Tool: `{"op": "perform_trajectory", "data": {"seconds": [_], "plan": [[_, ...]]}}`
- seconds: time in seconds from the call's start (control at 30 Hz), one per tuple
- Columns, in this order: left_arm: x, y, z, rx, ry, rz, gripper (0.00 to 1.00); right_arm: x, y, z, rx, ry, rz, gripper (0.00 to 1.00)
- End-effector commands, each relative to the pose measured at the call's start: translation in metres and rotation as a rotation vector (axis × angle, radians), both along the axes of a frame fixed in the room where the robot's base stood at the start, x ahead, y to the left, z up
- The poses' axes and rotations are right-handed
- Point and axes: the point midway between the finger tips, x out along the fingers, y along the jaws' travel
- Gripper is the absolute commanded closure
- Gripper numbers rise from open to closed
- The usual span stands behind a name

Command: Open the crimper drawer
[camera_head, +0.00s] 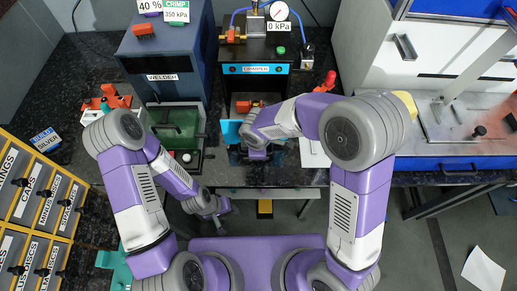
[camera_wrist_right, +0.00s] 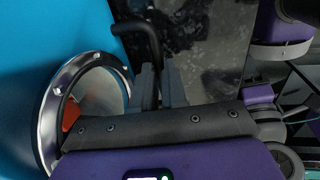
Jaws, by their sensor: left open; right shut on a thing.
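The crimper (camera_head: 255,69) is a dark box with a blue label strip, at the top middle of the head view. A blue front panel (camera_head: 230,131) shows low at its front, partly behind my right arm. In the right wrist view this blue panel (camera_wrist_right: 50,40) has a round, metal-rimmed window and a black bar handle (camera_wrist_right: 140,28). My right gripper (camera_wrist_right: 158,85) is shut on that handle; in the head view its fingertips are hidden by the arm. My left gripper (camera_head: 222,207) is open and empty, low at the counter's front edge, left of the crimper.
The welder (camera_head: 162,60) and a green box-shaped device (camera_head: 176,130) stand left of the crimper. A labelled drawer rack (camera_head: 40,200) fills the lower left.

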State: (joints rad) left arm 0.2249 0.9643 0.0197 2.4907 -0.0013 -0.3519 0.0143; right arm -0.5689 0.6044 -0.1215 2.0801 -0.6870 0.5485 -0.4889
Motion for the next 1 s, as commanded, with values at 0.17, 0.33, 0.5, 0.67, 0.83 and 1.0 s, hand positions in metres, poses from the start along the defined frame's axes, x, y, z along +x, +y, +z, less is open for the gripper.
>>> {"op": "perform_trajectory", "data": {"seconds": [0.17,0.33,0.5,0.67,0.83,1.0], "plan": [[0.0,0.0,0.0,0.0,0.0,0.0,0.57,0.0,0.0,0.0,0.0,0.0,0.001,0.66],[0.0,0.0,0.0,0.0,0.0,0.0,0.57,0.0,0.0,0.0,0.001,0.0,0.0,0.62],[0.0,0.0,0.001,0.0,0.0,0.0,0.57,0.0,0.0,0.003,0.001,-0.001,0.0,0.62],[0.0,0.0,0.009,0.0,0.0,0.0,0.57,-0.004,0.001,0.024,0.003,-0.002,0.0,0.62],[0.0,0.0,0.019,0.0,0.0,0.0,0.57,-0.009,0.001,0.053,0.003,-0.002,0.001,0.62],[0.0,0.0,0.024,0.0,0.0,0.0,0.57,-0.013,0.001,0.071,0.001,-0.001,0.0,0.62]]}}
